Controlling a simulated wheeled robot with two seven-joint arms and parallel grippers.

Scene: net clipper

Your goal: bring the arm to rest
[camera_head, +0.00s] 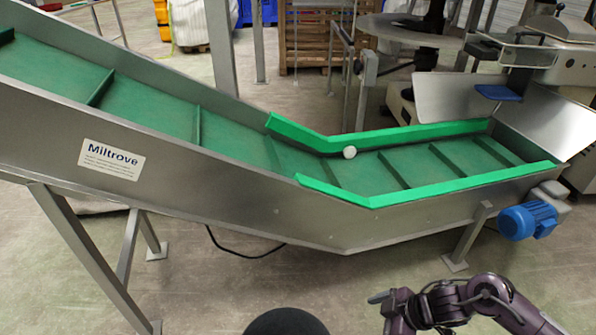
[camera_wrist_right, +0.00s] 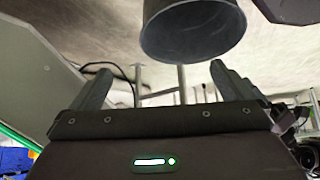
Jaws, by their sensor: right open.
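My right gripper (camera_head: 381,310) is low at the bottom right of the head view, in front of the conveyor and apart from it. In the right wrist view my right gripper (camera_wrist_right: 162,84) has its two grey fingers spread wide, with nothing between them. My right arm bends in from the lower right edge of the head view. My left arm and gripper are not in view.
A steel conveyor (camera_head: 240,190) with a green ribbed belt (camera_head: 235,137) crosses the head view. A small white round object (camera_head: 349,152) lies on its belt. A blue motor (camera_head: 527,220) sticks out at its right end. Bare floor (camera_head: 215,285) lies in front.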

